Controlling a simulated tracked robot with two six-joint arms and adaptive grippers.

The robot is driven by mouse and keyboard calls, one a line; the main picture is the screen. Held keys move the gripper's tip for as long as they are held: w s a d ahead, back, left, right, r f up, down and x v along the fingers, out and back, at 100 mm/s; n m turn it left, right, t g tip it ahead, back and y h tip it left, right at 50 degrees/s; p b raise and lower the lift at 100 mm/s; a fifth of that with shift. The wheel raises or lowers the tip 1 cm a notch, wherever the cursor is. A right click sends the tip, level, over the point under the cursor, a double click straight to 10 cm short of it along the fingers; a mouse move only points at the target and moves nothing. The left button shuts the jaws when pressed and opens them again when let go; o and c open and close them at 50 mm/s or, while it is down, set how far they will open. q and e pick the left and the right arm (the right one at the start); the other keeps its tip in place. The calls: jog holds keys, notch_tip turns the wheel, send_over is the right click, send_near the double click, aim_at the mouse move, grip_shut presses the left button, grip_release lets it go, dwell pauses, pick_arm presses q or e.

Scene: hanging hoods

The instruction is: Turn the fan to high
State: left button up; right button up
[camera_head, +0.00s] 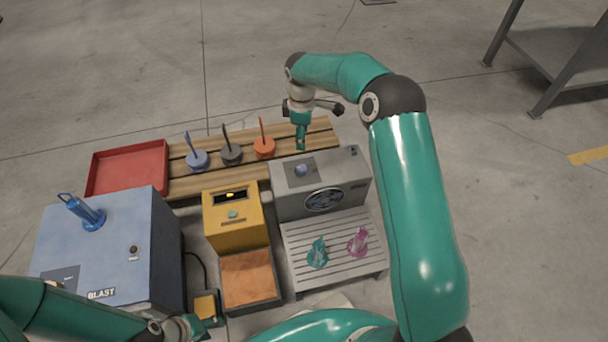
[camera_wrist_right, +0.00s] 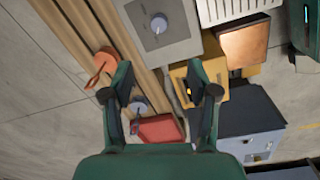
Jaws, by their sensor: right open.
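The grey fan box (camera_head: 345,182) stands on the far side of the slatted bench, with a round fan grille (camera_head: 323,200) on its front. A blue-grey knob (camera_head: 301,170) sits on a dark panel on its top. The knob also shows in the right wrist view (camera_wrist_right: 158,24), with a dial plate around it; its setting is too small to read. My right gripper (camera_head: 301,143) is open and empty, above and behind the box, apart from the knob. In the wrist view its fingers (camera_wrist_right: 162,80) are spread. My left gripper (camera_head: 190,326) is low at the front left; its jaws are unclear.
A wooden rack with blue, dark and orange hoods (camera_head: 264,148) stands behind the box. A red tray (camera_head: 128,168) is at left. A yellow box (camera_head: 233,215) stands beside the fan box. A blue blast cabinet (camera_head: 110,245) is front left. Teal and magenta pieces (camera_head: 357,241) lie on the grate.

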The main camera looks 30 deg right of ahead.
aim_at(303, 168)
jog(key=f+b, duration=0.1)
jog(key=f, duration=0.4)
jog(key=f+b, duration=0.2)
jog(key=f, duration=0.4)
jog(key=f+b, duration=0.2)
jog(key=f, duration=0.3)
jog(key=shift+w+d+f, duration=0.3)
jog(key=shift+w, duration=0.05)
jog(key=shift+c, duration=0.3)
grip_shut()
jog(key=shift+d, duration=0.2)
jog(key=shift+a, duration=0.1)
